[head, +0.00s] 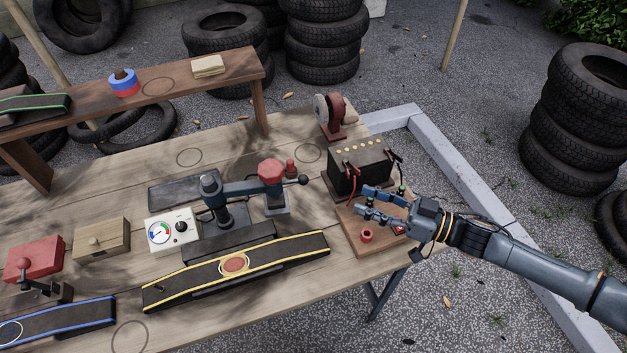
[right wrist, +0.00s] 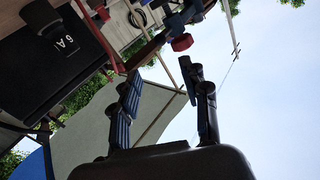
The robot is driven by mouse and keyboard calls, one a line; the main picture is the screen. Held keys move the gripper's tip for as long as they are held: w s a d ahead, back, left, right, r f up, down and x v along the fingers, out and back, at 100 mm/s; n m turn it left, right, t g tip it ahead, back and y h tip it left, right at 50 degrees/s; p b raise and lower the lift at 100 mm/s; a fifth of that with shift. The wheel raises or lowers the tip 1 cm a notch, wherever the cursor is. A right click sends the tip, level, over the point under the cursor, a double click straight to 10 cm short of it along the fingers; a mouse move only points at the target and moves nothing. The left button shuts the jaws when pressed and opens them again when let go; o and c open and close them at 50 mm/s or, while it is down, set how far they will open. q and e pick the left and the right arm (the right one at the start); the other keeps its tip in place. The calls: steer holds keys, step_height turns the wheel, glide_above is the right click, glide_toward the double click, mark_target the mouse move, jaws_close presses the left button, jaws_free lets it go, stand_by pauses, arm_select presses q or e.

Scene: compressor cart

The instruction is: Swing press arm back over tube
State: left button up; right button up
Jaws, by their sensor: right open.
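The press (head: 213,190) stands on the workbench behind the tube, with a dark post. Its blue-grey press arm (head: 240,187) points right, off to the side of the patch. The arm carries a red knob (head: 271,171) over a small grey stand (head: 277,203) and ends in a dark ball handle (head: 303,180). The tube (head: 300,248) is a flat black strip with yellow edges and an orange round patch (head: 235,265), uncovered. My right gripper (head: 362,201) is open and empty, right of the handle and apart from it. Its spread fingers show in the right wrist view (right wrist: 160,84). My left gripper is out of view.
A battery (head: 360,165) with cables stands on a wooden board (head: 350,228) beside my right gripper. A red grinder-like tool (head: 332,117) is behind it. A gauge box (head: 172,231) stands left of the press. A raised shelf (head: 190,75) runs along the back left.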

steer(key=p+x, duration=0.2)
steer(key=x, duration=1.1)
steer(key=shift+p, duration=0.3)
steer(key=shift+a, duration=0.1)
jaws_close()
